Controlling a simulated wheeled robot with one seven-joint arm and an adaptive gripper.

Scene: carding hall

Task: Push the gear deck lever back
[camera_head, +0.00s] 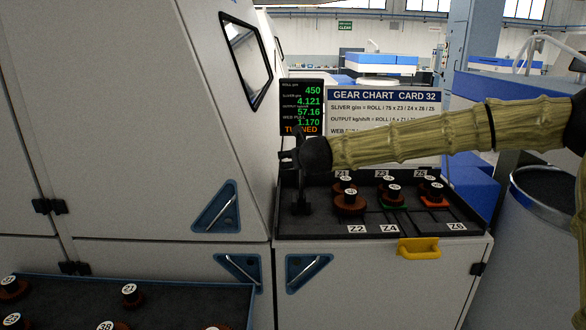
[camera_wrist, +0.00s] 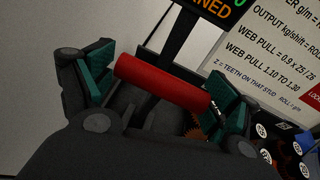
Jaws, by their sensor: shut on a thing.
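The gear deck lever (camera_head: 300,196) is a dark upright post at the left end of the gear deck (camera_head: 450,221). Its red cylindrical handle (camera_wrist: 160,80) shows in the wrist view, lying lengthwise between the two teal finger pads. My gripper (camera_head: 289,160) is at the top of the lever, shut on the handle, with a pad near each end of it. In the head view the handle is hidden by my gripper. The lever looks about upright; its exact tilt is hard to tell.
Several gears (camera_head: 350,203) sit on labelled studs right of the lever. Behind stand a display (camera_head: 301,107) reading "TUNED" and a gear chart (camera_head: 384,97). A grey machine panel (camera_head: 150,120) rises close on the left. A yellow handle (camera_head: 419,248) juts from the front. A gear tray (camera_head: 170,290) is lower left.

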